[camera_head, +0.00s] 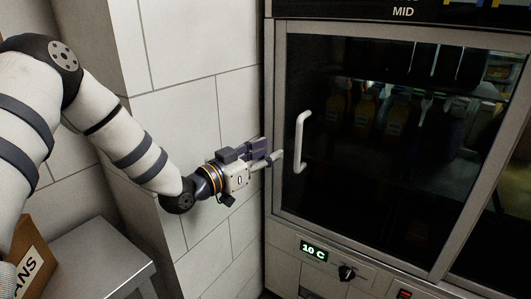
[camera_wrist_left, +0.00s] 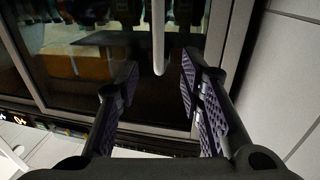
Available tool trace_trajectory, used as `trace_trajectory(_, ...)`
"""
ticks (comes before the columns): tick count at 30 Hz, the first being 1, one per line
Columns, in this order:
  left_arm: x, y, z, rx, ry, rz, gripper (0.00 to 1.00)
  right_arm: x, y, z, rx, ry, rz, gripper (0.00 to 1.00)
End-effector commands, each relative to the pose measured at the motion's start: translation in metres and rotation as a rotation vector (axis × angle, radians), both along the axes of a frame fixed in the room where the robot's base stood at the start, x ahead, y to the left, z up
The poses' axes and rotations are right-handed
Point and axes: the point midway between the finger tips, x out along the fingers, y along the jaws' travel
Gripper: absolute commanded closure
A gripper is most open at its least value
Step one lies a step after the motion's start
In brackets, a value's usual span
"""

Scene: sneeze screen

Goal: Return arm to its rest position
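My left arm (camera_head: 143,158) reaches in from the left of the head view, along the tiled wall. Its left gripper (camera_head: 270,155) is at the left edge of a glass-door cooler, just left of the door's white vertical handle (camera_head: 300,142). In the left wrist view the two purple-padded fingers of the left gripper (camera_wrist_left: 158,85) are spread apart with nothing between their pads. The lower end of the handle (camera_wrist_left: 158,45) shows ahead, between the fingers and beyond their tips. My right gripper is in neither view.
The cooler door (camera_head: 390,140) looks closed, with bottles dimly visible behind the glass. A panel below has a "10 C" display (camera_head: 313,249) and a black knob (camera_head: 346,272). A cardboard box (camera_head: 32,262) and a grey metal table (camera_head: 95,262) stand at lower left. White tiled wall (camera_head: 190,100) lies close behind my arm.

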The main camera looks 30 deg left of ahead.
Motion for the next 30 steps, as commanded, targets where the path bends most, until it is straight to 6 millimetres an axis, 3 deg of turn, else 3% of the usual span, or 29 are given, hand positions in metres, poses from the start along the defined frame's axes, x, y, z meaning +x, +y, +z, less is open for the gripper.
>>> trace_trajectory(11,-0.001,-0.003,-0.005,-0.002,0.018,-0.002,0.65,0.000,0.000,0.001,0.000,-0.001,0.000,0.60)
trace_trajectory(14,-0.015,-0.021,-0.046,-0.014,0.155,-0.009,0.65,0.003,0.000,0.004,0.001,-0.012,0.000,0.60)
trace_trajectory(16,-0.041,-0.042,-0.097,-0.026,0.335,-0.014,0.65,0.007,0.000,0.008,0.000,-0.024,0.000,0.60)
trace_trajectory(18,-0.081,-0.063,-0.152,-0.033,0.538,-0.008,0.65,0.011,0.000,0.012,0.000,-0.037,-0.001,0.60)
trace_trajectory(20,-0.123,-0.077,-0.193,-0.031,0.710,0.003,0.65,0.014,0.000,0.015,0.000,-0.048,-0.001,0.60)
trace_trajectory(21,-0.154,-0.084,-0.217,-0.027,0.823,0.012,0.65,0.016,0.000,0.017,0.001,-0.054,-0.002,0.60)
trace_trajectory(23,-0.205,-0.094,-0.248,-0.014,0.990,0.029,0.65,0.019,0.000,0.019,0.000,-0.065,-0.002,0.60)
trace_trajectory(24,-0.242,-0.099,-0.265,0.000,1.101,0.043,0.65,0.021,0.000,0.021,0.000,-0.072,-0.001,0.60)
trace_trajectory(27,-0.334,-0.105,-0.291,0.045,1.360,0.085,0.65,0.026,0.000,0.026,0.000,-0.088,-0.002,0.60)
trace_trajectory(30,-0.413,-0.104,-0.297,0.099,1.569,0.131,0.65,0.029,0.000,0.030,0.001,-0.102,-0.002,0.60)
